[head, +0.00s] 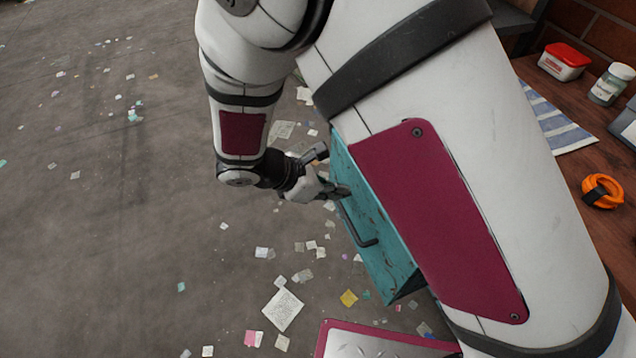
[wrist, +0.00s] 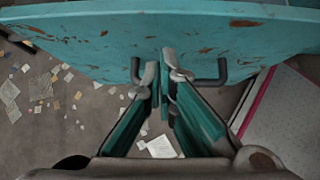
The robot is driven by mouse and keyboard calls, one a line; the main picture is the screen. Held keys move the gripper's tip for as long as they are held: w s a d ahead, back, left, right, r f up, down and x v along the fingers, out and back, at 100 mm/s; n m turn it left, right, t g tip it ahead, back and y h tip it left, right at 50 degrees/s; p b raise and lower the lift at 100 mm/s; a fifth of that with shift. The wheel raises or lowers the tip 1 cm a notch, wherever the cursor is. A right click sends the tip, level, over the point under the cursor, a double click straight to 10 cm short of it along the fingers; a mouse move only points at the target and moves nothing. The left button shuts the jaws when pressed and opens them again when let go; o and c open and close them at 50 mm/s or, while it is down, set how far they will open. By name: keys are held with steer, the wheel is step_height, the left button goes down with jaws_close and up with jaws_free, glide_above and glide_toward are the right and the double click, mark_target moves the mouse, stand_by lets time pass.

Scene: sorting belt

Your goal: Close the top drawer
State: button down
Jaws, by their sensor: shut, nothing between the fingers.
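A worn teal drawer front (head: 383,262) with rust-coloured chips shows beside my upper arm in the head view. It also spans the top of the wrist view (wrist: 100,44). Its dark bar handle (head: 362,240) is partly covered by my gripper; a bent end shows in the wrist view (wrist: 216,74). My gripper (head: 343,192) is shut and empty at the drawer front, near the handle's upper part. In the wrist view its fingertips (wrist: 165,66) are together between the handle's two ends. Contact is unclear. My arm hides the rest of the drawer, so how far it is open cannot be told.
A wooden bench (head: 608,228) at right holds a red-lidded tub (head: 564,63), a jar (head: 611,84), a striped cloth (head: 556,118) and an orange strap roll (head: 602,191). Paper scraps litter the concrete floor (head: 100,230). The floor at left is open.

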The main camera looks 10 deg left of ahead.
steer(key=shift+w+d+r, duration=0.1)
steer(key=shift+w+d, duration=0.3)
steer(key=shift+d, duration=0.2)
steer(key=shift+w+d, duration=0.4)
steer(key=shift+d, duration=0.15)
steer(key=shift+d, duration=0.1)
steer(key=w+d+b, duration=0.1)
steer(key=w+d, duration=0.7)
steer(key=d, duration=0.4)
steer(key=w+d+b, duration=0.2)
steer(key=w+d, duration=0.6)
steer(key=d, duration=0.3)
steer(key=shift+d, duration=0.35)
steer(key=shift+d+r, duration=0.1)
